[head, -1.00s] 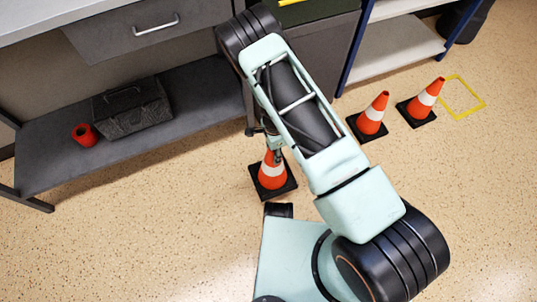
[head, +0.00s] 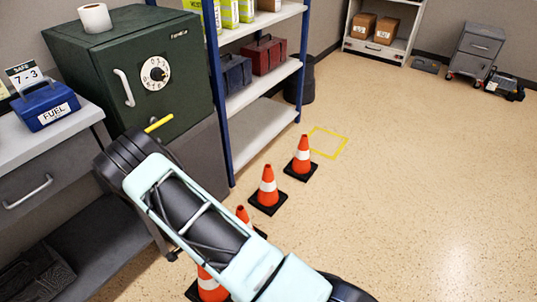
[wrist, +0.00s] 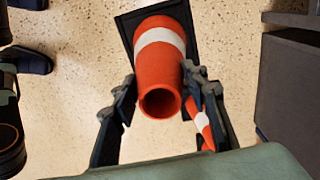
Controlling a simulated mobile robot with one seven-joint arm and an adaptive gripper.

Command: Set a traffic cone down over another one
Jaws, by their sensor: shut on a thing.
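In the wrist view my gripper (wrist: 159,78) is shut on an orange cone (wrist: 161,65) with a white band and a black square base. Its narrow open top faces the camera. Whether its base touches the floor is unclear. Another cone (wrist: 202,122) shows partly behind the right finger. In the head view several cones stand in a slanting row: a far cone (head: 303,155), a middle cone (head: 267,186), one partly hidden by my arm (head: 242,214), and a nearest one (head: 211,288), whose top my arm covers. My gripper is mostly hidden there.
A yellow square outline (head: 343,143) is on the floor beyond the far cone. A blue-framed shelf (head: 262,130), a green safe (head: 150,75) and a desk (head: 50,155) line the left side. The floor to the right is wide and clear.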

